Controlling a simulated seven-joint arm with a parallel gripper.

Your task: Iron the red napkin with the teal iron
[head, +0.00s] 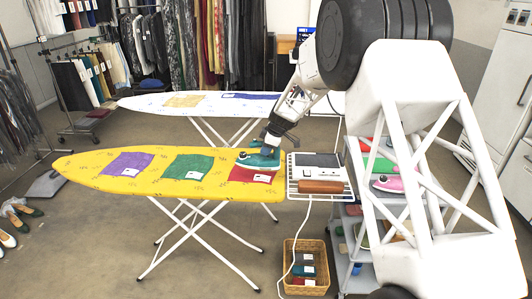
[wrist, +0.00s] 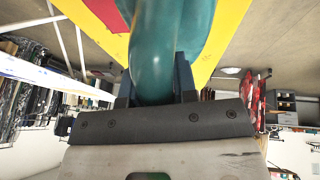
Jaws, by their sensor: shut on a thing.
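The red napkin (head: 252,175) lies flat near the right end of the yellow ironing board (head: 120,185), with a small white label on it. The teal iron (head: 258,160) is at the back edge of the red napkin and covers part of it. My gripper (head: 272,138) is shut on the iron's handle from above. In the wrist view the teal handle (wrist: 158,60) stands between the two dark fingers (wrist: 155,85). A strip of the red napkin (wrist: 108,14) shows beside the iron there. I cannot tell whether the iron's soleplate touches the cloth.
A purple napkin (head: 128,164) and a green napkin (head: 188,167) lie left on the same board. An iron rest panel (head: 318,160) adjoins its right end. A pink iron (head: 388,183) sits on a grey shelf cart to the right. A wicker basket (head: 306,250) stands on the floor.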

